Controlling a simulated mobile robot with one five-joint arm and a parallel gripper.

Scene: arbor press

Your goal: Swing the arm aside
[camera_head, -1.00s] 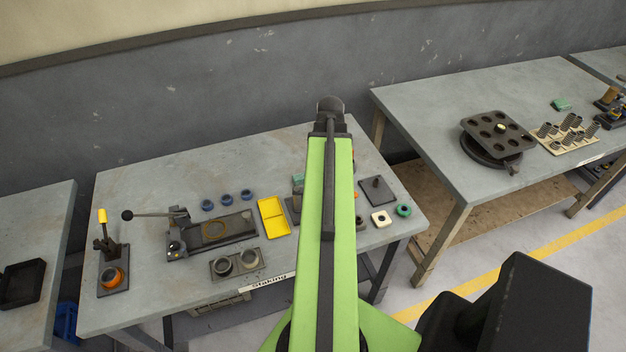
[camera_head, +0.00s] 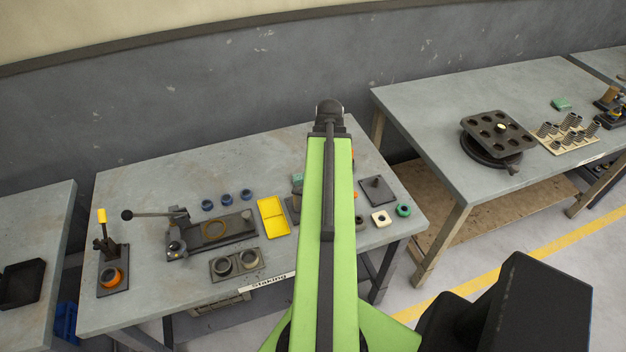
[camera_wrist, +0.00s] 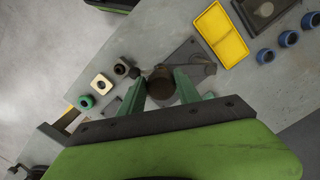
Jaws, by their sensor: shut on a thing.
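My gripper (camera_wrist: 160,92) shows in the wrist view with its two green fingers closed on the sides of a dark round part (camera_wrist: 160,80). Beyond that part lies a dark metal plate (camera_wrist: 193,55) on the bench. What the dark part joins to below is hidden. In the head view my green arm covers the gripper and most of this spot. Only an edge of dark fixture (camera_head: 292,207) shows left of the arm. I cannot tell which piece is the arm the task names.
The yellow tray (camera_head: 272,216) and blue rings (camera_head: 227,197) lie left of my arm. A lever tool (camera_head: 150,215) stands further left.

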